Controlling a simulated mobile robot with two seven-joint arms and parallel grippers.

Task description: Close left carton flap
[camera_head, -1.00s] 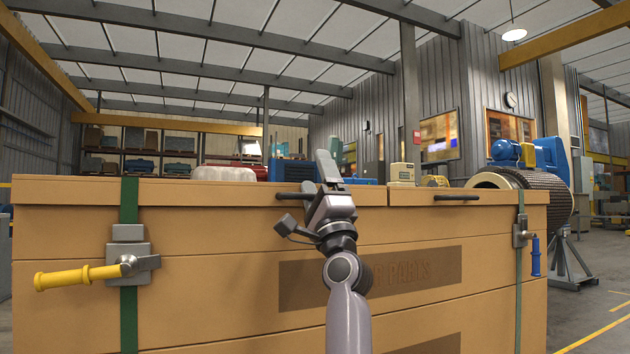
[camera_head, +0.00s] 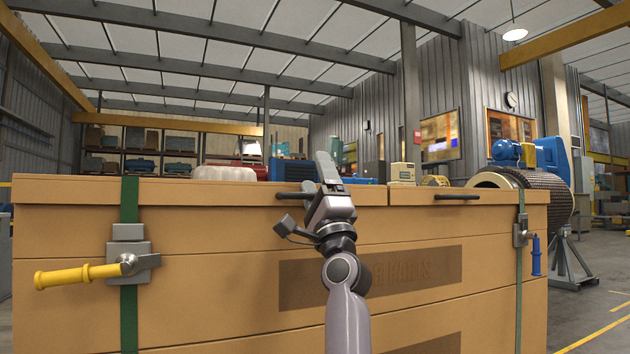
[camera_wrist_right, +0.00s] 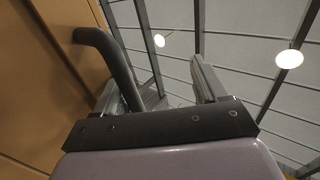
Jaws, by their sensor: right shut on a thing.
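A large tan carton (camera_head: 220,290) fills the lower part of the head view. Its left flap (camera_head: 75,190) lies flat along the top, level with the right flap (camera_head: 480,196); a thin seam parts them. A dark bar handle (camera_head: 293,195) is on the left flap's front edge. My right gripper (camera_head: 326,175) is at this handle, shut on it, and covers the handle's right part. In the wrist view the dark curved handle (camera_wrist_right: 108,58) runs down to the fingers (camera_wrist_right: 165,88); the contact itself is partly hidden. My left gripper is not in view.
A green strap (camera_head: 129,200) with a buckle and yellow lever (camera_head: 75,277) crosses the carton's left front. A second strap with a blue-gripped latch (camera_head: 535,255) is at the right. A blue motor and rotor on a stand (camera_head: 567,265) stand right of the carton. Floor is free at far right.

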